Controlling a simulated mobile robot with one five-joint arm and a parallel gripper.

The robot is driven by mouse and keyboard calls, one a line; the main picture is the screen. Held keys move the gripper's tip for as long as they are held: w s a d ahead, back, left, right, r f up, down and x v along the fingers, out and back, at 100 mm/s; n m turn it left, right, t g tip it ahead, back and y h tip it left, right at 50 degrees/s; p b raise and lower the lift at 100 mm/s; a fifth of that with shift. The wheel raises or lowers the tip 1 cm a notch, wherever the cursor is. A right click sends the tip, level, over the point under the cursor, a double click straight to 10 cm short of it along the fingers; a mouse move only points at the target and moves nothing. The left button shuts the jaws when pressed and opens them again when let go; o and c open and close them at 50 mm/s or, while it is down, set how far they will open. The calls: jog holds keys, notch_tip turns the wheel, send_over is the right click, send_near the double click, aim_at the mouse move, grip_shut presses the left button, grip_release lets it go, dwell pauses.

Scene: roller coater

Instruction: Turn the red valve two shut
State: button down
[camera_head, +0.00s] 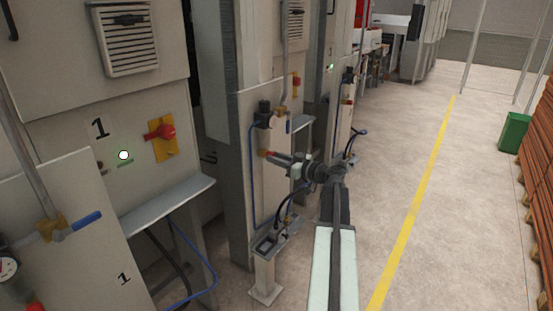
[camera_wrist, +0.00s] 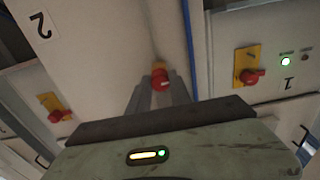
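A red valve knob (camera_wrist: 160,80) on a small yellow-orange mount shows in the wrist view, on a pale panel marked 2. My gripper (camera_wrist: 160,92) points at it, its grey fingers reaching up on both sides of the knob. In the head view my gripper (camera_head: 278,158) extends left to a pale post, its tips at the small red knob (camera_head: 264,153). Whether the fingers touch the knob, and how far apart they are, is not clear. The knob's turned angle is mostly hidden.
A red switch on a yellow plate (camera_head: 161,135) sits on the cabinet marked 1 at left. Another red switch (camera_head: 296,81) is on the cabinet behind the post. A ledge with cables (camera_head: 277,238) juts out below my gripper. Open floor (camera_head: 390,190) lies to the right.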

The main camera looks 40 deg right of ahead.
jog(key=shift+m, duration=8.9)
jog(key=c, duration=1.2)
grip_release()
jog(key=shift+r, duration=0.1)
jog(key=shift+o, duration=0.2)
